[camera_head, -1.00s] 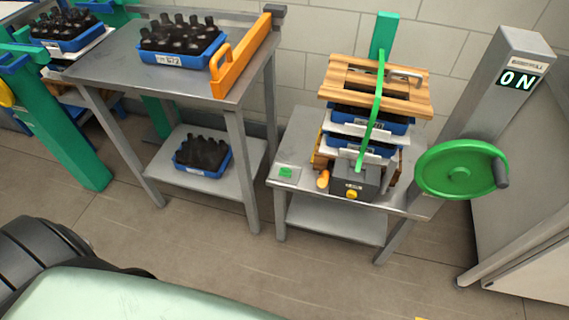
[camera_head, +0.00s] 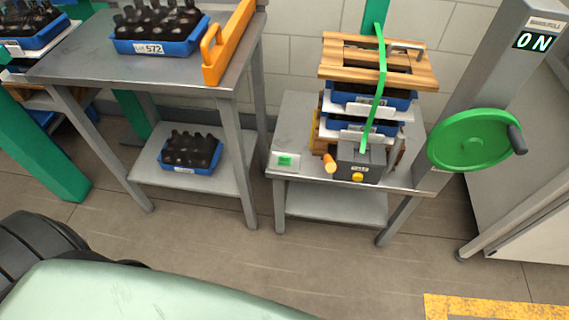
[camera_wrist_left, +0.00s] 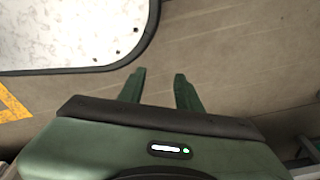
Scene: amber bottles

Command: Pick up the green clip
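A small green item (camera_head: 285,160), likely the green clip, lies on a pale square at the front left corner of the right-hand metal table (camera_head: 290,122). It is small, and its exact shape is hard to tell. My left gripper (camera_wrist_left: 160,77) shows in the left wrist view with its two dark green fingers apart and nothing between them. It is over bare floor, and the clip is not in that view. Neither gripper shows in the head view.
Beside the clip stands a clamp stack with a wooden top (camera_head: 345,60), blue trays (camera_head: 345,97) and a green strap (camera_head: 377,95). A green handwheel (camera_head: 470,140) is at right. A left table (camera_head: 95,68) carries blue crates of dark bottles. The floor in front is clear.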

